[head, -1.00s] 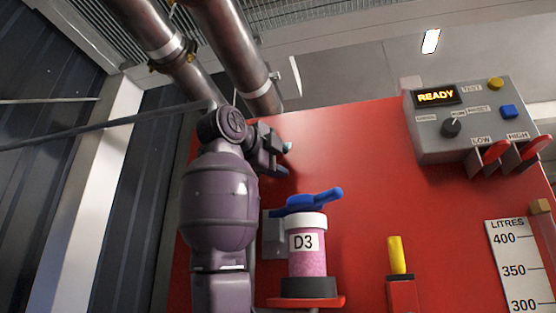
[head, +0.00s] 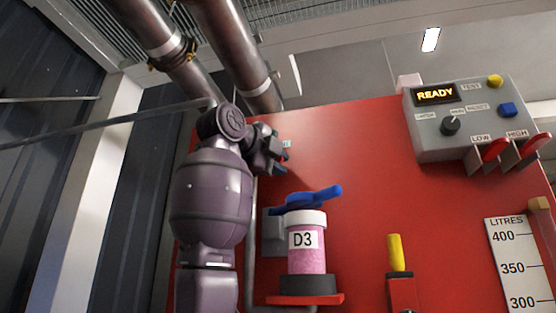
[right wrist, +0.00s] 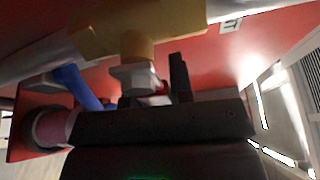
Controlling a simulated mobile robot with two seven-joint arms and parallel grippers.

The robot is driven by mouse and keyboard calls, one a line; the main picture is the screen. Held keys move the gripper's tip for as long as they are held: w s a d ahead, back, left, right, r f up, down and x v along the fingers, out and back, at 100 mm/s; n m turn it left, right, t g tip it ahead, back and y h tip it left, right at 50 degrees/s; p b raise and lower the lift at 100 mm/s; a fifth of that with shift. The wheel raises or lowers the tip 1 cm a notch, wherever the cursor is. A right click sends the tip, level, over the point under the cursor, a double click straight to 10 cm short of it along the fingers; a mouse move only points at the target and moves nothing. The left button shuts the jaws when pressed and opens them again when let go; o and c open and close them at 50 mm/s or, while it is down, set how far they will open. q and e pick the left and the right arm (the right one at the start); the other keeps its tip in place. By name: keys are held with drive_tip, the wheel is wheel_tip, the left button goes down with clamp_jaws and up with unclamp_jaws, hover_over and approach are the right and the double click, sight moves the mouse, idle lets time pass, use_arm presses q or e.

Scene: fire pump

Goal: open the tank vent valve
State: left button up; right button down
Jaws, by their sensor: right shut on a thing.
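My right gripper (head: 280,158) is in front of the upper left of the red tank panel (head: 370,190), above and left of the D3 jar. In the right wrist view, its dark fingers (right wrist: 160,92) are shut around a small part below a brass-coloured valve body (right wrist: 140,30), likely the vent valve. A grey collar (right wrist: 140,78) sits between the brass body and the fingers. The held part is mostly hidden by the fingers, so I cannot tell the handle's angle. In the head view the gripper hides the valve. My left gripper is not in view.
A pink D3 jar (head: 306,262) under a blue lever (head: 312,200) stands close below my right gripper. A yellow handle (head: 396,252), a control box (head: 455,135) reading READY and a litres scale (head: 513,265) are to the right. Brown pipes (head: 235,50) run overhead.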

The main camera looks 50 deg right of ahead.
drive_tip(key=shift+w+a+f+m+t+y, duration=0.2)
drive_tip(key=shift+f+m+y, duration=0.4)
drive_tip(key=shift+m, duration=0.45)
drive_tip(key=shift+w+a+f+m+t+y, duration=0.1)
drive_tip(key=shift+w+f+m+t+y, duration=0.15)
drive_tip(key=shift+f+m+y, duration=0.6)
drive_tip(key=shift+r+m+h, duration=0.15)
drive_tip(key=shift+m+h, duration=0.15)
drive_tip(key=shift+h, duration=0.05)
drive_tip(key=c, duration=1)
unclamp_jaws()
drive_tip(key=b+v, duration=0.1)
drive_tip(key=v, duration=0.9)
drive_tip(key=shift+a, duration=0.4)
drive_tip(key=shift+r, duration=0.1)
